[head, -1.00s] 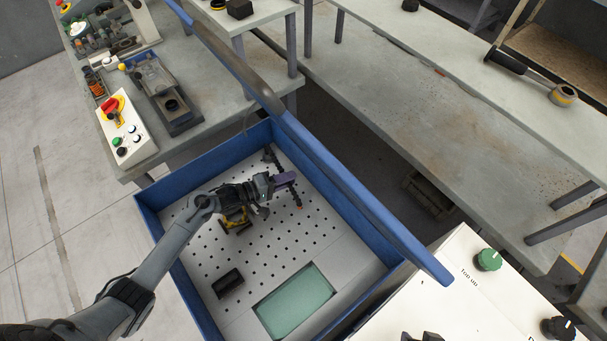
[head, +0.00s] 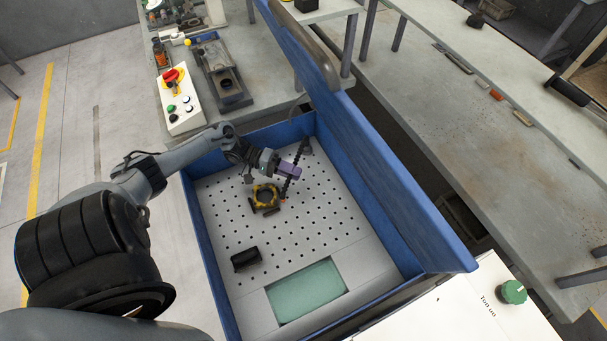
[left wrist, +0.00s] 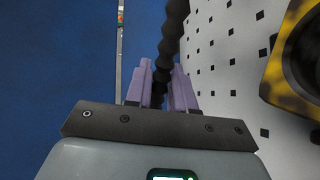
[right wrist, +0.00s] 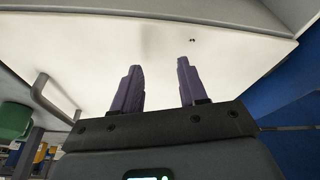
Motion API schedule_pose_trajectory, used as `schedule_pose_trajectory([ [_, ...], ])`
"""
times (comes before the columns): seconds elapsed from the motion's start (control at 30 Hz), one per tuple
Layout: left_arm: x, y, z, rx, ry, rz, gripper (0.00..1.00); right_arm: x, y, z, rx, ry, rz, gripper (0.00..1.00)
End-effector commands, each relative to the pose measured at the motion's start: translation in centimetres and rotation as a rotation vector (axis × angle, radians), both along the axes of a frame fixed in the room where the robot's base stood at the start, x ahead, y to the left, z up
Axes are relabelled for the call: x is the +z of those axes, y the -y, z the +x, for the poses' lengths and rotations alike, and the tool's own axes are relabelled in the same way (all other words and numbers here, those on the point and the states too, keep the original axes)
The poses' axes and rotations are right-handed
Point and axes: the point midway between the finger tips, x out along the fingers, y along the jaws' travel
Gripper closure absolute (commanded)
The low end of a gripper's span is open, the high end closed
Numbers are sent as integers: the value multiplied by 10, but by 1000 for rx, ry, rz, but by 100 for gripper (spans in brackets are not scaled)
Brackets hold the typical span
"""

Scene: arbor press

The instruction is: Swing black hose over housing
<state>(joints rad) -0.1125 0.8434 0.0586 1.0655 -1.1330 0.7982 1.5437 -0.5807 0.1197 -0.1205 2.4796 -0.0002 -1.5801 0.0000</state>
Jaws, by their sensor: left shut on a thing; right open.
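The black segmented hose (head: 296,170) rises from the far right corner of the perforated floor inside the blue tray. My left gripper (head: 288,171) is shut on the hose, which runs between its purple fingers in the left wrist view (left wrist: 171,45). The yellow and black housing (head: 265,197) sits on the perforated floor, just left of and below the gripper in the head view. Part of the housing shows at the right edge of the left wrist view (left wrist: 299,60). My right gripper (right wrist: 160,85) is open and empty before a white panel; it is not in the head view.
The blue tray (head: 211,268) has raised walls and a tall blue lid or panel (head: 395,165) on its right. A small black block (head: 246,258) and a green pad (head: 307,291) lie on its floor. A control box (head: 181,105) stands on the bench behind.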

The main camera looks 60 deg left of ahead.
Motion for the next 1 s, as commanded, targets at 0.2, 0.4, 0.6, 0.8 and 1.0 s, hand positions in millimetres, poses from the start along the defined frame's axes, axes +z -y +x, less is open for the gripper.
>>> schedule_pose_trajectory([
  [0.2,1,-1,-1,-4,4,-1,100,0,1,0,3,2,-4,57],
  [0.4,1,-1,-1,-3,3,-1,74,0,1,1,3,2,-5,57],
  [0.6,1,-1,-1,-3,2,0,58,0,1,1,2,2,-4,57],
  [0.8,1,-1,-1,-2,1,0,58,1,0,1,0,2,-1,57],
  [1.0,14,-1,-1,-3,0,0,58,9,0,1,-2,2,2,57],
])
